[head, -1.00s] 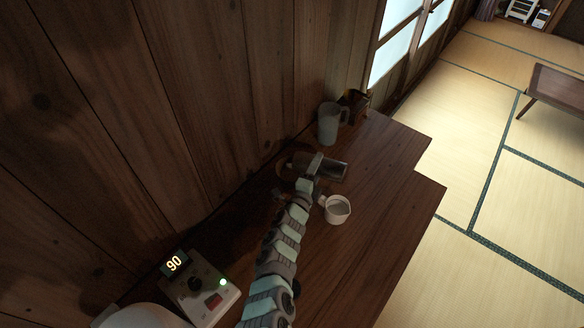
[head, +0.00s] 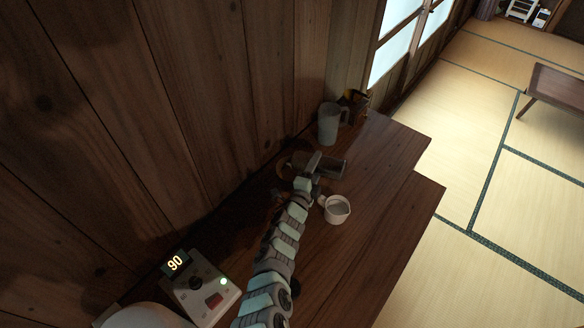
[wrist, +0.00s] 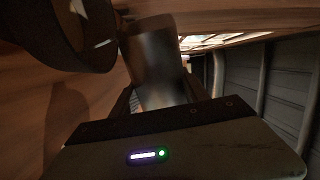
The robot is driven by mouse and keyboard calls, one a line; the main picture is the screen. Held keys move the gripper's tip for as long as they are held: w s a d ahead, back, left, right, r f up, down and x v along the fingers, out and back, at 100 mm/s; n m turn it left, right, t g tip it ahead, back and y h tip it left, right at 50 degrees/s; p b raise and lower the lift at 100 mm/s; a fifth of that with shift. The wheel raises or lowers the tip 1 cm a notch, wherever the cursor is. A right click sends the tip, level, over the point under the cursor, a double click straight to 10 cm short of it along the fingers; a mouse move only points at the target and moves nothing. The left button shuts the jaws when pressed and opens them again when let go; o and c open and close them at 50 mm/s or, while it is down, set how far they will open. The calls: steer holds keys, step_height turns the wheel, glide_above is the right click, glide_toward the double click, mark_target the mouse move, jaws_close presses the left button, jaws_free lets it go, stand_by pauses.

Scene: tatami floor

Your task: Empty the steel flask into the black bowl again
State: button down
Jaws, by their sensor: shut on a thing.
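The steel flask (head: 332,168) is held lying nearly on its side above the counter; in the wrist view its smooth grey body (wrist: 155,62) fills the upper middle. My gripper (head: 311,169) is shut around it. The black bowl (head: 283,171) is a dark round shape just left of the flask, against the wall side and partly hidden by the gripper. In the wrist view the bowl (wrist: 72,42) shows dark at upper left, beside the flask's end. I cannot see whether liquid is flowing, or what the bowl holds.
A white cup (head: 337,210) stands close in front of my gripper. A grey mug (head: 329,124) and a dark brown-orange vessel (head: 354,100) stand at the far end. A device reading 90 (head: 200,291) sits near. The counter's right side (head: 385,215) is clear.

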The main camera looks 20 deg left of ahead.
steer(key=shift+a+r+n+p, duration=0.3)
steer(key=shift+r+n, duration=0.2)
steer(key=shift+n, duration=0.2)
stand_by(0.5)
